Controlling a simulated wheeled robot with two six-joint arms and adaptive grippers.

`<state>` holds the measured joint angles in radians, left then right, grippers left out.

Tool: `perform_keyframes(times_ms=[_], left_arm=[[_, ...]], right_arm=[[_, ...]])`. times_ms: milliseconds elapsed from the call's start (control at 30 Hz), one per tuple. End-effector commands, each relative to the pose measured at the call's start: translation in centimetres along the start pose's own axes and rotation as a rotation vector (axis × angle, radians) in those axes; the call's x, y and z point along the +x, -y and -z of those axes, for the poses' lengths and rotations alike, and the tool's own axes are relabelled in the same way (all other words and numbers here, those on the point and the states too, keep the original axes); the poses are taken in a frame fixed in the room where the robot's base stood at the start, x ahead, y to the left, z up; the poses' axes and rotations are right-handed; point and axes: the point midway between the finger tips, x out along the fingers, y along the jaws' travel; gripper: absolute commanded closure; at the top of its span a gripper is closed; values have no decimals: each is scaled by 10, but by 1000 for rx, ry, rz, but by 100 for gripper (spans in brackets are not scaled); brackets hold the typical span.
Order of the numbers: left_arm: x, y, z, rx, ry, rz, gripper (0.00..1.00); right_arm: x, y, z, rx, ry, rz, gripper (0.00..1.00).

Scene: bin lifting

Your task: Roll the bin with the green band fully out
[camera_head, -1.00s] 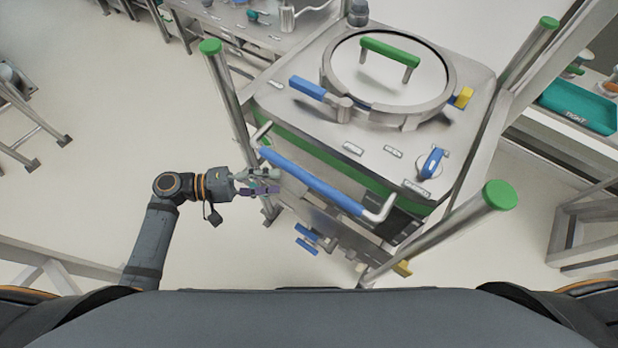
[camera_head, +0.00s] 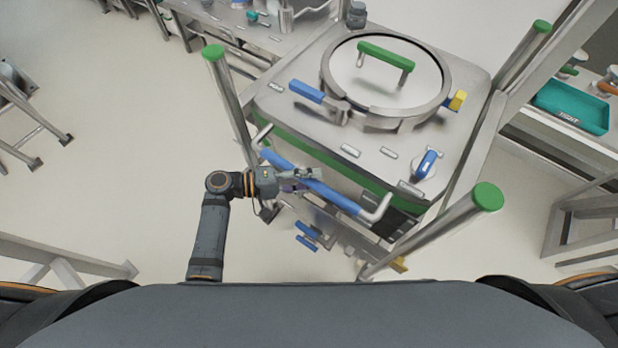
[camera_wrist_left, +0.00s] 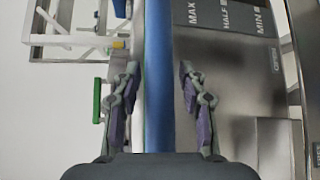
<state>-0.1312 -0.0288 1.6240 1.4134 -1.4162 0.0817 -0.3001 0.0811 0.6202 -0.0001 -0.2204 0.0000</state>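The bin (camera_head: 285,98) is a square metal container with a green band (camera_head: 318,155) round its upper side and a round lid with a green handle (camera_head: 385,54). A blue bar handle (camera_head: 335,196) runs along its near side. My left gripper (camera_head: 306,180) is at the left half of this bar. In the left wrist view the gripper (camera_wrist_left: 160,115) is open, with the blue bar (camera_wrist_left: 159,75) between its two fingers and gaps on both sides. My right gripper is not in view.
A metal frame with green-capped posts (camera_head: 488,197) stands around the bin. A blue-handled valve (camera_head: 307,236) sits low in front. A teal tray (camera_head: 572,106) is on a bench at right. A workbench (camera_head: 255,28) stands behind. Open floor lies at left.

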Motion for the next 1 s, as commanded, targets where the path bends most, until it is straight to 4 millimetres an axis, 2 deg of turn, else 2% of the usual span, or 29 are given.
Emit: perform_keyframes(times_ms=[33,267,567,800,1000], left_arm=[[0,0,0,0,0,0,70],[0,0,0,0,0,0,100],[-1,0,-1,-1,0,1,100],[-18,6,-18,-3,4,4,100],[-18,8,-19,-5,6,5,100]], right_arm=[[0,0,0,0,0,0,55],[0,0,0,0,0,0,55],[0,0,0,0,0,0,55],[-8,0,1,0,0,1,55],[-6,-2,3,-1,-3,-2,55]])
